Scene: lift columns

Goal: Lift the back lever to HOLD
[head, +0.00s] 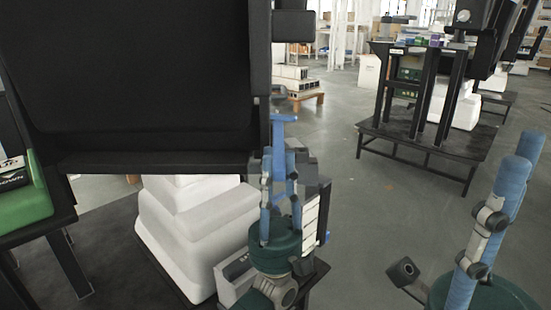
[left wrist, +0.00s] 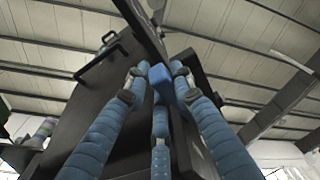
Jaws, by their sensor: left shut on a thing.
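The blue lever (head: 284,118) sits at the right edge of a large black panel in the head view. In the left wrist view its blue end (left wrist: 160,82) lies between my fingers. My left gripper (head: 281,155) is shut on the lever from below, with its blue fingers pointing up; they also show in the left wrist view (left wrist: 158,100). No HOLD marking is readable, so the lever's setting cannot be told. My right gripper (head: 465,210) is at the lower right, its fingers spread and empty, away from the lever.
The black panel (head: 130,80) fills the upper left, above a white stepped column cover (head: 195,230). A green object (head: 25,215) is at the left edge. Another lift station (head: 425,145) stands at the back right. Grey floor (head: 330,120) lies open between.

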